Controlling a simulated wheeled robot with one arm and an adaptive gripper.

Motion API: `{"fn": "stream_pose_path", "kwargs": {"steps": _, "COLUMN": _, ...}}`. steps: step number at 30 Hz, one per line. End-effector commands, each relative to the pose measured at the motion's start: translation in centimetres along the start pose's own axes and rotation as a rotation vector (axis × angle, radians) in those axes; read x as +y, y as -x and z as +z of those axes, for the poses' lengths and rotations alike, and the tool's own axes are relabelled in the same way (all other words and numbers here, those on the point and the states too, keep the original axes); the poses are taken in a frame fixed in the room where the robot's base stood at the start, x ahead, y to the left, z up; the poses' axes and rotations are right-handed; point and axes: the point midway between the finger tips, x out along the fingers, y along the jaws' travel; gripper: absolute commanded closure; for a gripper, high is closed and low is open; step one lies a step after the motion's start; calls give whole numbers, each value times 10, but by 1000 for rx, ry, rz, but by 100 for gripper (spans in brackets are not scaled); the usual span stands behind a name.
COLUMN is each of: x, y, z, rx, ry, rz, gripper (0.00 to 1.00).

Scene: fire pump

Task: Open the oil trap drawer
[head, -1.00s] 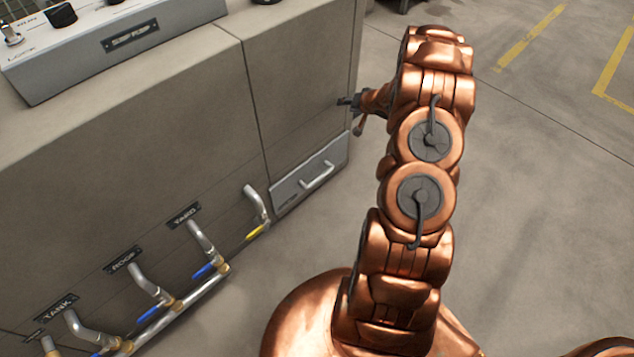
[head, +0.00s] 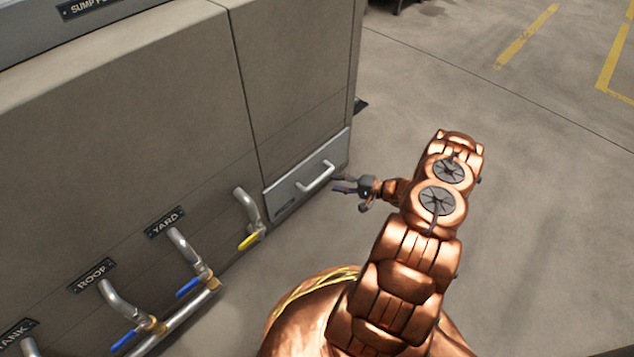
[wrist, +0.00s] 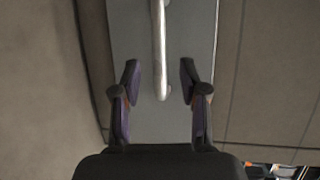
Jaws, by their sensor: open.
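The oil trap drawer (head: 293,190) is a grey metal front low at the right end of the cabinet, and it looks closed. Its silver bar handle (head: 317,177) stands out from the front. My gripper (head: 345,185) is open and empty, just right of the drawer in the head view. In the wrist view the drawer front (wrist: 130,40) fills the middle. The handle (wrist: 160,50) runs down from the top edge, its near end lying between the open fingertips (wrist: 159,75). I cannot tell the remaining depth to the handle; no contact shows.
Left of the drawer, pipes with yellow and blue valve levers (head: 187,288) stick out from the cabinet (head: 130,130) below labels such as YARD (head: 165,222) and ROOF (head: 92,275). The concrete floor (head: 540,200) to the right is clear, with yellow lines farther back.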

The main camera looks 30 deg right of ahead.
Motion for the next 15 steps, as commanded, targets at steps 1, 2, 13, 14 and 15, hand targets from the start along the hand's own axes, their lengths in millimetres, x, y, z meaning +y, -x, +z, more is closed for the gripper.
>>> {"fn": "stream_pose_path", "kwargs": {"steps": 1, "x": 2, "y": -3, "z": 1, "rx": -3, "ry": -2, "rz": -3, "gripper": 57}}
{"fn": "stream_pose_path", "kwargs": {"steps": 2, "x": 2, "y": -5, "z": 1, "rx": -4, "ry": -3, "rz": -3, "gripper": 57}}
{"fn": "stream_pose_path", "kwargs": {"steps": 13, "x": 4, "y": -56, "z": 2, "rx": -3, "ry": -2, "rz": 0, "gripper": 57}}
{"fn": "stream_pose_path", "kwargs": {"steps": 14, "x": 3, "y": -60, "z": 1, "rx": -3, "ry": -2, "rz": 0, "gripper": 57}}
{"fn": "stream_pose_path", "kwargs": {"steps": 15, "x": 3, "y": -64, "z": 2, "rx": -4, "ry": -1, "rz": 0, "gripper": 57}}
